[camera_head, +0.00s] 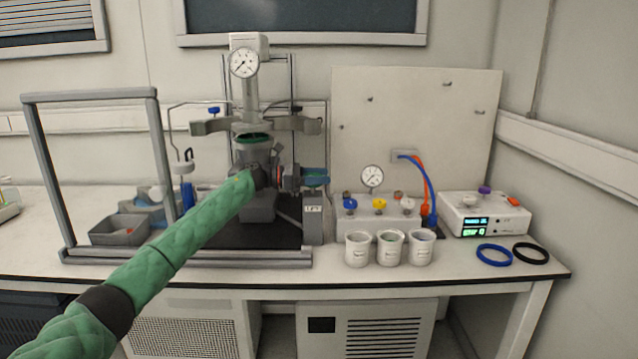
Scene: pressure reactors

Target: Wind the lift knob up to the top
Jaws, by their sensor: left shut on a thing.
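The lift post (312,226) stands at the right of the reactor stand and bears a small label that seems to read LIFT. The fingers are small and partly hidden by my wrist. The reactor vessel (256,152) stands behind my wrist, below the clamp-armed head with a round gauge (243,63). My right gripper is out of view.
Three white cups (358,249) stand at the front right. A valve block, a white control box (484,214) and two rings (494,255) lie farther right.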

